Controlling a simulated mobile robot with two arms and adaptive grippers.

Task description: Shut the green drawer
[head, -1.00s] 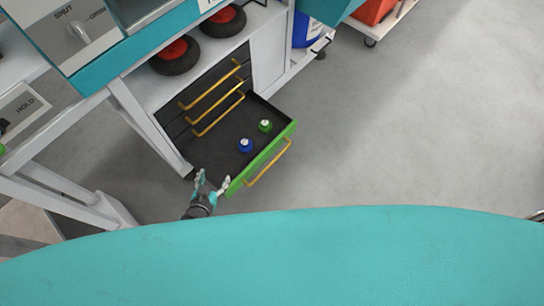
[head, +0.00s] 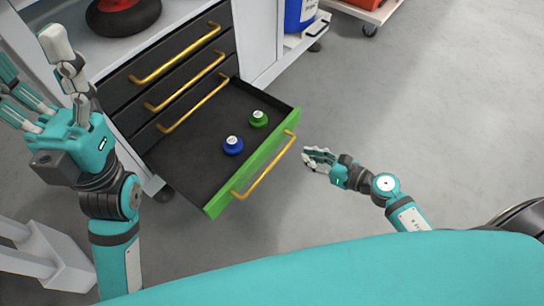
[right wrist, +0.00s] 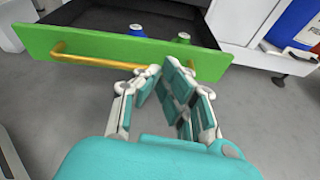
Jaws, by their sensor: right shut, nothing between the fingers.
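The green drawer is pulled out, its green front (head: 222,200) facing lower right, with a yellow bar handle (head: 262,170). Its dark tray (head: 190,165) holds a blue knobbed piece (head: 233,145) and a green one (head: 258,119). My right gripper (head: 306,158) is shut and empty, just right of the handle's far end, with a small gap in the head view. In the right wrist view the fingers (right wrist: 162,70) overlap the lower edge of the green front (right wrist: 90,42); contact cannot be told. My left gripper (head: 36,72) is raised at the left, fingers spread, empty.
Three dark drawers with yellow handles (head: 178,52) are above the green one, closed. A black wheel with a red hub (head: 124,18) lies on the shelf. A blue container (head: 297,15) and a cart (head: 370,12) stand behind. Grey floor at the right is clear.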

